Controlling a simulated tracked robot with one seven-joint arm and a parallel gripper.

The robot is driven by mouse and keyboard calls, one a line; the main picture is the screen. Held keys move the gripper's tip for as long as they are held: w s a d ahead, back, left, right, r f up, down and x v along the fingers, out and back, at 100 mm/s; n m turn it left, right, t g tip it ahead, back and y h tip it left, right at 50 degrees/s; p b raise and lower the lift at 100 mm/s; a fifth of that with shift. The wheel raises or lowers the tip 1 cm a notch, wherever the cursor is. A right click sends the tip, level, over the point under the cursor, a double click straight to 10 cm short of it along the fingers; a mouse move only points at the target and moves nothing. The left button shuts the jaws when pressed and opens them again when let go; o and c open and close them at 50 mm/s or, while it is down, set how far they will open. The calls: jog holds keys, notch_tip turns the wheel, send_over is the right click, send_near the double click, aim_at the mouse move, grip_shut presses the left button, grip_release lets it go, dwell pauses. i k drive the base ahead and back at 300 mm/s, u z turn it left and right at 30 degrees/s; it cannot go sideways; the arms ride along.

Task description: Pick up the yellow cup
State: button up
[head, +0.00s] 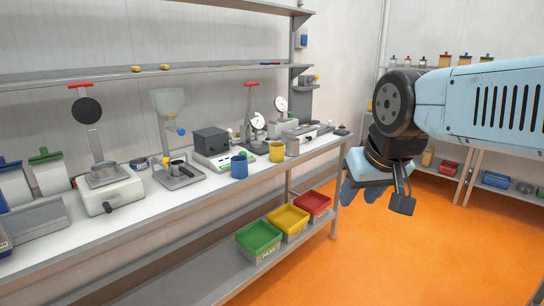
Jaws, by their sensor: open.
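The yellow cup (276,152) stands upright on the workbench (225,190), near its front edge. A blue cup (239,167) stands to its left and a grey cup (293,147) close to its right. My gripper (376,202) is at the right of the head view, out over the floor beyond the bench end. It is open, points downward and is apart from all the cups. Part of it is hidden by my wrist.
A black box (210,141), a scale and dial gauges stand behind the cups. Green (259,240), yellow (288,220) and red (313,206) bins sit on the lower shelf. A wall shelf (200,70) runs above the bench. The orange floor (400,260) in front is clear.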

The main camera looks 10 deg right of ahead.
aim_at(277, 148)
jog(key=u, duration=0.1)
jog(key=i, duration=1)
jog(key=z, duration=0.1)
